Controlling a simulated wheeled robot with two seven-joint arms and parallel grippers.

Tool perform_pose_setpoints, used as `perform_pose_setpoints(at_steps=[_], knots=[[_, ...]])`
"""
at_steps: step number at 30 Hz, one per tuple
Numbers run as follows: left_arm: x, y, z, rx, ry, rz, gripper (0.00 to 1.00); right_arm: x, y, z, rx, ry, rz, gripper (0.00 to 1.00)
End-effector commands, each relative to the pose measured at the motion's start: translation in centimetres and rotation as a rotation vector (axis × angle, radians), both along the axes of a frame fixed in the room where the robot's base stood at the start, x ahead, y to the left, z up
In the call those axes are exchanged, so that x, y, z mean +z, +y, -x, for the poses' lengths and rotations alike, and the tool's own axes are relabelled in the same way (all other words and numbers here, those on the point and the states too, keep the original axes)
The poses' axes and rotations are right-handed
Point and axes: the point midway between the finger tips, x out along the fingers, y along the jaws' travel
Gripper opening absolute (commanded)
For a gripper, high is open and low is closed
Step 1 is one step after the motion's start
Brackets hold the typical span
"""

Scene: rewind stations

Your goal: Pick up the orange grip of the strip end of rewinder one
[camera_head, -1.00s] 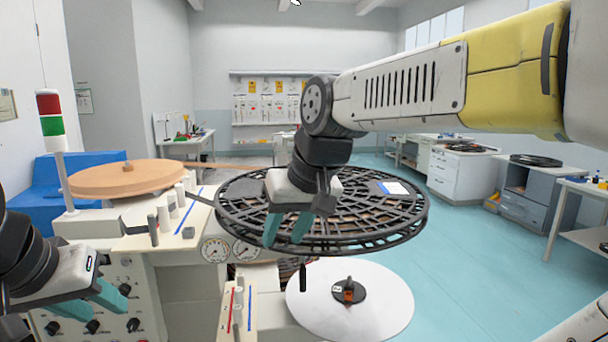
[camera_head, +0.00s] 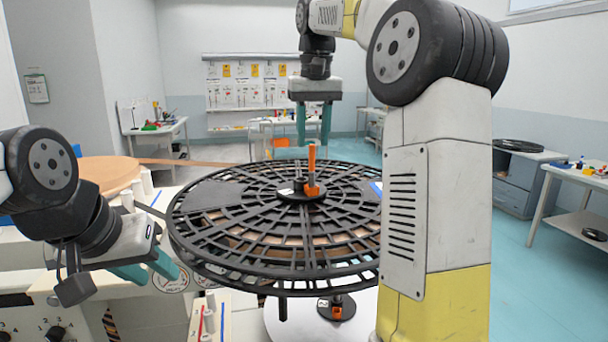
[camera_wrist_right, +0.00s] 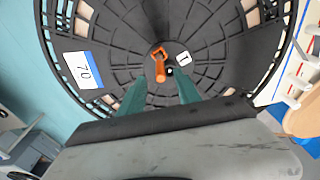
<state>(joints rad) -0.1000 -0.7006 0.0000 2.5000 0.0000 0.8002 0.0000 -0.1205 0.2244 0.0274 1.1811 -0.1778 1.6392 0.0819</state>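An orange upright grip (camera_head: 313,170) stands at the hub of the large black spoked reel (camera_head: 200,245). In the right wrist view the orange grip (camera_wrist_right: 160,68) sits beside a white tag marked 1 (camera_wrist_right: 184,59). My right gripper (camera_head: 314,143) is open and empty, fingers pointing down, above the reel. In the right wrist view its fingertips (camera_wrist_right: 160,88) are on either side of the orange grip's line, not closed on it. My left gripper (camera_head: 148,268) is at the reel's left front edge, fingers apart and empty. No separate strip end is clearly visible.
Below the big reel is a white disc (camera_head: 285,325) with a smaller orange piece (camera_head: 337,312) and a tag. My right arm hides the reel's right side. Benches stand further back.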

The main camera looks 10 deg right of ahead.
Motion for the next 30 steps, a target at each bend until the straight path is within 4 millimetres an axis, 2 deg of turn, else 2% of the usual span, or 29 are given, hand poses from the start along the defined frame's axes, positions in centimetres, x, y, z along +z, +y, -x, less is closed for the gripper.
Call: perform_pose_setpoints(at_steps=[12,20,27,30], knots=[[0.0,0.0,0.0,0.0,0.0,0.0,0.36,-5.3,0.1,-0.3,-0.001,-0.001,0.0,0.39],[0.0,0.0,0.0,0.0,0.001,0.0,0.36,-5.7,0.1,-0.4,-0.001,-0.002,-0.001,0.39],[0.0,0.0,0.0,0.0,0.0,0.0,0.36,-5.7,0.1,-0.4,-0.001,-0.002,-0.001,0.0],[0.0,0.0,0.0,0.0,0.001,0.0,0.36,-5.7,0.1,-0.4,-0.001,-0.002,-0.001,0.0]])
